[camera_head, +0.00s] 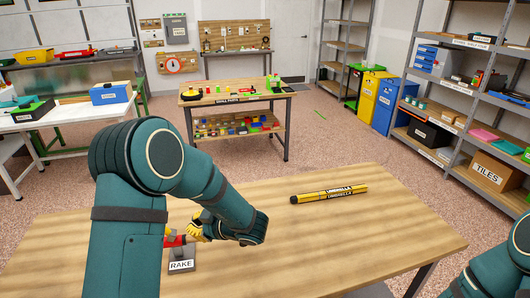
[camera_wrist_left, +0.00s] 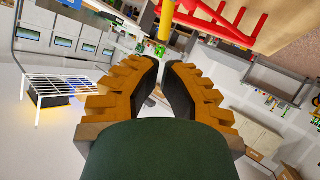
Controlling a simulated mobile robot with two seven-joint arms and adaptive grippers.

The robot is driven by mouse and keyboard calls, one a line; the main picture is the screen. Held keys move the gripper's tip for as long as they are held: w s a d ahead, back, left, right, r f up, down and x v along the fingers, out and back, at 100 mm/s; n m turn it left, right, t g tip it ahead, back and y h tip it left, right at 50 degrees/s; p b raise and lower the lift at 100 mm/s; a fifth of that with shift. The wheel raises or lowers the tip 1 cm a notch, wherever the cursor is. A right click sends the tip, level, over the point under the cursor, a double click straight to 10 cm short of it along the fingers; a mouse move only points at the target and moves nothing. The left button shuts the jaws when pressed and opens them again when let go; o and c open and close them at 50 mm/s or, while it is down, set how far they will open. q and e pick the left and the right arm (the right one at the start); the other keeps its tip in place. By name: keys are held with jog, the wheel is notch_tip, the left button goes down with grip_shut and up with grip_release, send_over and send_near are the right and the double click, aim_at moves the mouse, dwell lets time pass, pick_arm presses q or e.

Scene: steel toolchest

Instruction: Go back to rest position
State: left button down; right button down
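The rake stand (camera_head: 183,262) is a grey holder labelled RAKE on the wooden table, partly hidden by my left arm. A red rake (camera_wrist_left: 222,22) with a yellow handle (camera_wrist_left: 165,20) shows at the top of the left wrist view. My left gripper (camera_wrist_left: 161,63) has orange-yellow fingers with black pads. They lean toward each other with a small gap at the tips, and I see nothing held between them. In the head view my left gripper (camera_head: 198,230) is low over the table, close to the red rake part, mostly hidden behind my forearm. My right gripper is out of view.
A yellow and black umbrella (camera_head: 328,193) lies on the wooden table (camera_head: 385,225), right of my left gripper, with bare tabletop around it. A parts bench (camera_head: 237,97) stands behind; shelves (camera_head: 465,95) are at right. Part of my right arm shows at bottom right.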

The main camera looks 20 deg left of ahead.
pick_arm(q)
jog(key=d+f+m+t+h, duration=0.1)
jog(key=d+f+m+h, duration=0.2)
jog(key=d+f, duration=0.1)
jog(key=d+f+m+t+h, duration=0.2)
jog(key=d+f+m+h, duration=0.1)
jog(key=f, duration=0.3)
jog(key=d+f+m+t+h, duration=0.2)
jog(key=d+f+m+h, duration=0.2)
jog(key=d, duration=0.1)
jog(key=shift+d+f+m, duration=0.4)
jog(key=s+d+f+m+h, duration=0.1)
jog(key=s+d, duration=0.1)
jog(key=s+d+f+m+g+h, duration=0.1)
jog(key=s+d, duration=0.1)
jog(key=s+d+f+m+h, duration=0.1)
jog(key=s+d+f+h, duration=0.1)
jog(key=shift+s+d+g, duration=0.15)
jog(key=shift+d+g, duration=0.05)
jog(key=shift+g, duration=0.2)
jog(key=s+d+f+m+g+h, duration=0.2)
jog(key=s+d+m+g+h, duration=0.1)
jog(key=s, duration=0.6)
jog(key=shift+d+m, duration=0.5)
jog(key=shift+d, duration=0.45)
jog(key=shift+a, duration=0.15)
